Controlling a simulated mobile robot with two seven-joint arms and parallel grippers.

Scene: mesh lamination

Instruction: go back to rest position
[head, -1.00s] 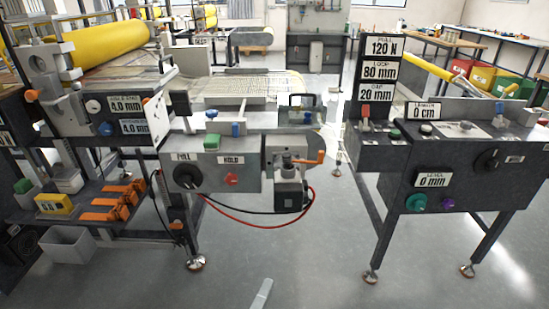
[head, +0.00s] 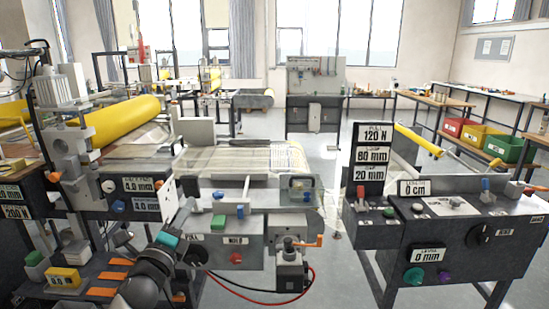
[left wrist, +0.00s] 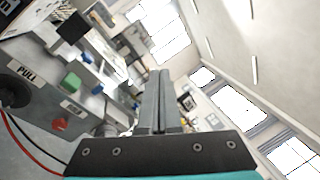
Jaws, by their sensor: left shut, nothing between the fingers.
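My left gripper (head: 184,216) is in the lower left of the head view, its teal band and dark wrist in front of the left machine's grey control box (head: 254,232). In the left wrist view its two long grey fingers (left wrist: 160,78) lie together, shut, with nothing between them. They point up and away past the machine, towards the windows. I cannot tell in the head view how near the fingertips are to the machine. My right gripper is not in view.
The laminating machine with a yellow roller (head: 122,120) stands at left. A second console (head: 455,240) stands at right, with open floor between them. An orange-handled clamp unit (head: 292,262) and a red cable (head: 285,298) hang at the front. Coloured bins (head: 478,138) are farther back.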

